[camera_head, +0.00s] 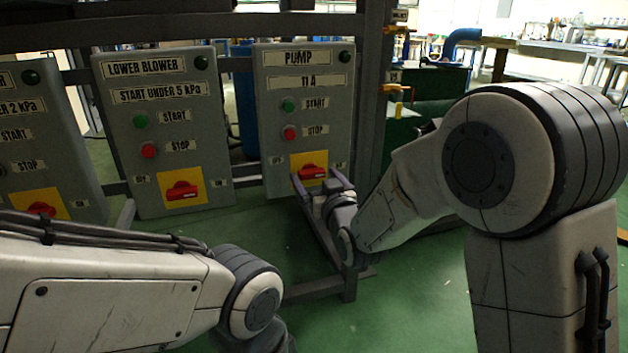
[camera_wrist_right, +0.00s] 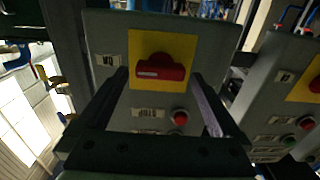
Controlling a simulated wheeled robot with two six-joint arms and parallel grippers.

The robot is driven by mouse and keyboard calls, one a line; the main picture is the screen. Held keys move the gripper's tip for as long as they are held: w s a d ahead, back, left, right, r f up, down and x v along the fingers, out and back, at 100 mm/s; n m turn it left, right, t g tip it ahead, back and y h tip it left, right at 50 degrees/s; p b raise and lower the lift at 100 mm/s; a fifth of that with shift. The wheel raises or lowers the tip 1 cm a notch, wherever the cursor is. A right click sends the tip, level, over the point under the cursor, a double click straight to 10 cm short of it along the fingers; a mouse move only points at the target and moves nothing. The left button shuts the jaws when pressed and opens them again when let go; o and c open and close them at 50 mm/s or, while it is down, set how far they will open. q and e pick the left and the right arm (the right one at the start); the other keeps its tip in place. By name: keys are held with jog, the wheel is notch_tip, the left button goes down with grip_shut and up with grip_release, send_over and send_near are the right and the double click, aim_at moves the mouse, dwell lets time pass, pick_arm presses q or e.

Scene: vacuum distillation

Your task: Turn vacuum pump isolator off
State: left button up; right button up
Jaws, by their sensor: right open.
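The pump isolator is a red rotary handle (camera_head: 313,171) on a yellow plate low on the grey PUMP panel (camera_head: 272,127). The handle lies roughly level. In the right wrist view the red handle (camera_wrist_right: 162,68) appears upside down, with a pale mark toward the ON label (camera_wrist_right: 108,61). My right gripper (camera_head: 319,179) is open just in front of the isolator; its fingers stand on either side of the handle. The right wrist view shows this gripper (camera_wrist_right: 160,76) empty; I cannot tell whether it touches the handle. My left arm shows at the lower left, its gripper out of view.
The LOWER BLOWER panel (camera_head: 159,110) with its own red isolator (camera_head: 182,190) stands left of the pump panel; another panel (camera_head: 40,140) is further left. Green start and red stop buttons (camera_head: 290,132) sit above the pump isolator. A metal frame post (camera_head: 372,90) stands close right.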

jog(key=shift+w+a, duration=0.2)
jog(key=shift+w, duration=0.4)
jog(key=c, duration=1.2)
jog(key=shift+c, duration=0.2)
